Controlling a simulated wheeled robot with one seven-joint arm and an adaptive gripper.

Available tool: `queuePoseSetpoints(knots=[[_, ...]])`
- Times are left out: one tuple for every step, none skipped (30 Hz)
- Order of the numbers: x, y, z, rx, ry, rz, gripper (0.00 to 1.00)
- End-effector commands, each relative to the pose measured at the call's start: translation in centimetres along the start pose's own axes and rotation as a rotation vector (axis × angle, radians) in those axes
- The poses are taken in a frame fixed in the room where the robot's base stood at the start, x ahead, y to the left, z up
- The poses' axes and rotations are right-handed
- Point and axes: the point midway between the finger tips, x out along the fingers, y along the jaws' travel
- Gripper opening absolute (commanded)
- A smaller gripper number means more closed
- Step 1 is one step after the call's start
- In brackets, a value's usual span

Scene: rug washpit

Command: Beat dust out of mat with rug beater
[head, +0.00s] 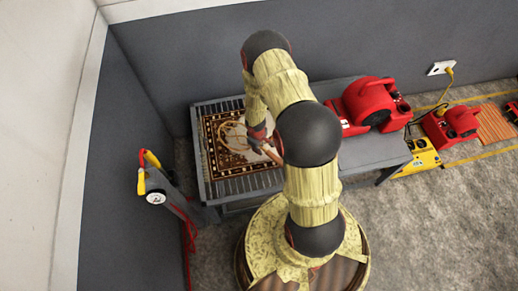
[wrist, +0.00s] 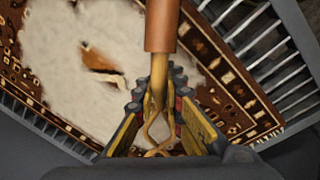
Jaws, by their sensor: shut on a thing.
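The mat (head: 215,128) lies flat on a slatted rack (head: 200,182) in the head view, with a dark brown patterned border. In the wrist view a pale, dusty-looking patch (wrist: 60,50) covers much of the mat (wrist: 238,98), with a small brown gap in it. My gripper (wrist: 158,88) is shut on the rug beater (wrist: 161,28), which has a brown cylindrical grip and a thin golden, twisted part between the fingers. In the head view my gripper (head: 260,132) is over the mat, partly hidden by my arm.
A red blower (head: 366,104) stands on the grey table (head: 375,152) right of the rack. Another red machine (head: 450,126) and a yellow box (head: 418,158) are farther right. Grey walls close the back and left.

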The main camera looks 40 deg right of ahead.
Motion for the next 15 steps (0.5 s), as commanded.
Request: queuePoseSetpoints(knots=[[0.5, 0.0, 0.0, 0.000, 0.001, 0.000, 0.00], [0.9, -0.1, 0.0, 0.000, 0.000, 0.000, 0.00], [1.4, -0.1, 0.0, 0.000, 0.000, 0.000, 0.00], [1.9, -0.2, 0.0, 0.000, 0.000, 0.000, 0.00], [2.4, -0.3, 0.0, 0.000, 0.000, 0.000, 0.00], [3.1, -0.3, 0.0, 0.000, 0.000, 0.000, 0.00], [3.6, -0.4, 0.0, 0.000, 0.000, 0.000, 0.00], [4.1, -0.4, 0.0, 0.000, 0.000, 0.000, 0.00], [4.7, -0.5, 0.0, 0.001, 0.000, 0.000, 0.00], [4.3, -0.4, 0.0, 0.001, 0.001, 0.000, 0.00], [4.0, -0.4, 0.0, 0.001, 0.001, 0.000, 0.00], [3.8, -0.4, 0.0, 0.001, 0.001, 0.000, 0.00], [3.7, -0.3, 0.0, 0.001, 0.001, 0.000, 0.00], [3.5, -0.3, 0.0, 0.001, 0.001, 0.000, 0.00], [3.2, -0.3, 0.0, 0.001, 0.001, 0.000, 0.00]])
